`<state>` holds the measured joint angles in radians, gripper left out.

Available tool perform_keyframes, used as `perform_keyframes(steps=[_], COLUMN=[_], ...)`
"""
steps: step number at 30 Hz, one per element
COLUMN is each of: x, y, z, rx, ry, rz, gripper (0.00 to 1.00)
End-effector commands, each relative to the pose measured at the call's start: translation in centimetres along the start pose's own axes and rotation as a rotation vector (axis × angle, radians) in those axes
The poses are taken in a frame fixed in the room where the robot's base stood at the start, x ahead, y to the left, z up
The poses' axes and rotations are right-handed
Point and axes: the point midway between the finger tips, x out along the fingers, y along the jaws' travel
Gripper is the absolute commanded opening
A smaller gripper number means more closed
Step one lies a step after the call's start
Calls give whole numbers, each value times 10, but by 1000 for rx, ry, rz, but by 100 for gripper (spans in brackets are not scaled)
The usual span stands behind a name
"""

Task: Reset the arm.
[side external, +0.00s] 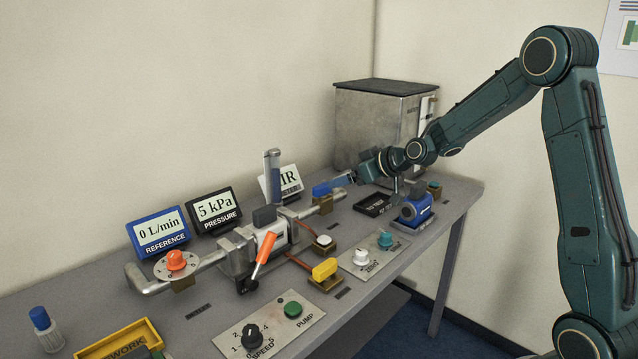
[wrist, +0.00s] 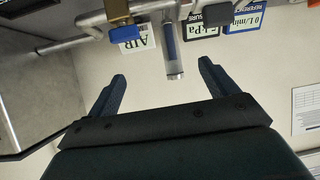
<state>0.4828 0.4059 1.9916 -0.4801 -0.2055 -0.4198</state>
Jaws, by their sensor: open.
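My gripper (side external: 352,178) is over the back right part of the bench, beside the blue valve handle (side external: 333,186). I cannot tell from the side view whether they touch. In the wrist view my gripper (wrist: 161,68) has its two dark fingers spread, with nothing held between them. The picture there is upside down. The blue handle (wrist: 126,33) shows beyond the left finger, apart from it. A clear tube (wrist: 173,55) with a blue inside shows beyond the gap between the fingers.
The steel bench (side external: 200,297) carries pipework with an orange lever (side external: 264,254), an orange dial (side external: 176,260) and a yellow handle (side external: 325,269). Displays read 0 L/min (side external: 159,226) and 5 kPa (side external: 216,207). A metal cabinet (side external: 372,125) stands behind my wrist. Space above the front bench is clear.

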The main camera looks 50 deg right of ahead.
Motion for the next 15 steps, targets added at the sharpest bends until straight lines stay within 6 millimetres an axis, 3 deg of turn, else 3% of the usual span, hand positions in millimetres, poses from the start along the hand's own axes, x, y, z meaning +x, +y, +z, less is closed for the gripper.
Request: perform_keyframes(steps=[7, 15], x=[-52, -113], y=[-52, -97], z=[-13, -8], rx=[-33, -47], ry=[-101, -211], rz=[-32, -41], gripper=[85, 85])
